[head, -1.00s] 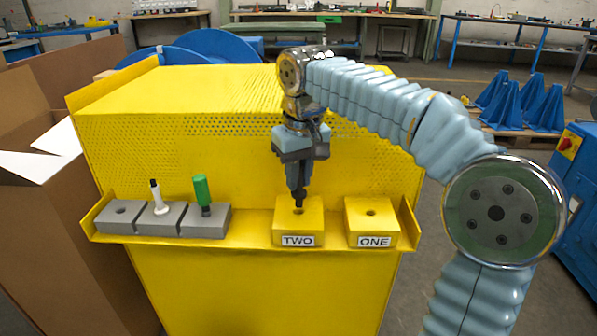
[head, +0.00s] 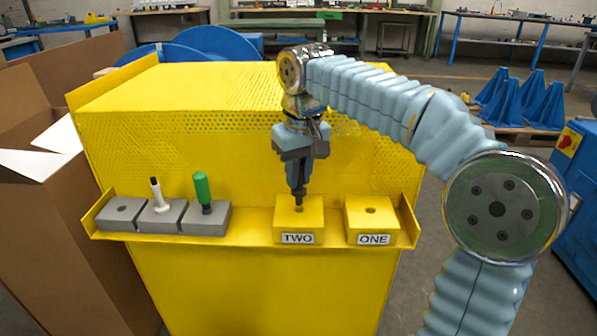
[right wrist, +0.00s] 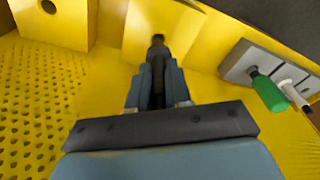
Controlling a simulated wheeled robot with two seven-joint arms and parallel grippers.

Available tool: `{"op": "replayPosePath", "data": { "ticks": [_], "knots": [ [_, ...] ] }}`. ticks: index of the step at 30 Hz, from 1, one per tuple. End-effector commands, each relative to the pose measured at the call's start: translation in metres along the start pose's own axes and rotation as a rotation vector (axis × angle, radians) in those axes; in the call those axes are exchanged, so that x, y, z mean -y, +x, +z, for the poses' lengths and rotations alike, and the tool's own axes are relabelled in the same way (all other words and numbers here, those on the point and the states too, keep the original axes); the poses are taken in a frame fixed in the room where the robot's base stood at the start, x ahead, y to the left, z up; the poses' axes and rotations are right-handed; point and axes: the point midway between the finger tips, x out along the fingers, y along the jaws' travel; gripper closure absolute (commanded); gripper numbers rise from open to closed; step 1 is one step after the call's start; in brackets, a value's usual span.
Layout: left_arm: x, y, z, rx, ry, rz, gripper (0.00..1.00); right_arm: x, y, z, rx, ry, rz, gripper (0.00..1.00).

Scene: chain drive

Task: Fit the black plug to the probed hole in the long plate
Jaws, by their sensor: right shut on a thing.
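My right gripper (head: 299,190) points down over the yellow block labelled TWO (head: 285,220) and is shut on the black plug (head: 299,201). The plug is upright, its lower end at the hole in the top of that block; I cannot tell how far it is in. In the right wrist view the black plug (right wrist: 158,40) sticks out between the fingertips (right wrist: 157,65) against block TWO (right wrist: 180,28). The yellow block labelled ONE (head: 385,217) stands to the right with an open hole. No part is clearly marked as the long plate. My left gripper is out of view.
On the yellow ledge (head: 255,228) at left stand three grey blocks: one with an empty hole (head: 118,217), one with a white plug (head: 157,197), one with a green-handled plug (head: 202,188). An open cardboard box (head: 60,250) stands further left.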

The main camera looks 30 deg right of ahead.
Motion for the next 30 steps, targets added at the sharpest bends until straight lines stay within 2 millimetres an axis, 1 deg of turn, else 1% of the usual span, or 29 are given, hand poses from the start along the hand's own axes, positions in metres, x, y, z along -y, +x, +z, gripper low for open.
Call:
{"op": "replayPosePath", "data": {
  "ticks": [11,25,30],
  "knots": [
    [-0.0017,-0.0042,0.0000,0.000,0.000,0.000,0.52,0.0001,-0.0014,-0.0004,-0.001,0.000,0.000,1.00],
    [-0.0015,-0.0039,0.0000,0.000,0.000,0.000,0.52,0.0001,-0.0003,-0.0002,-0.001,0.000,0.000,1.00],
    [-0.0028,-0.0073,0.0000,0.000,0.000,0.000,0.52,0.0002,-0.0013,-0.0002,0.000,0.000,0.000,1.00]
  ]
}}
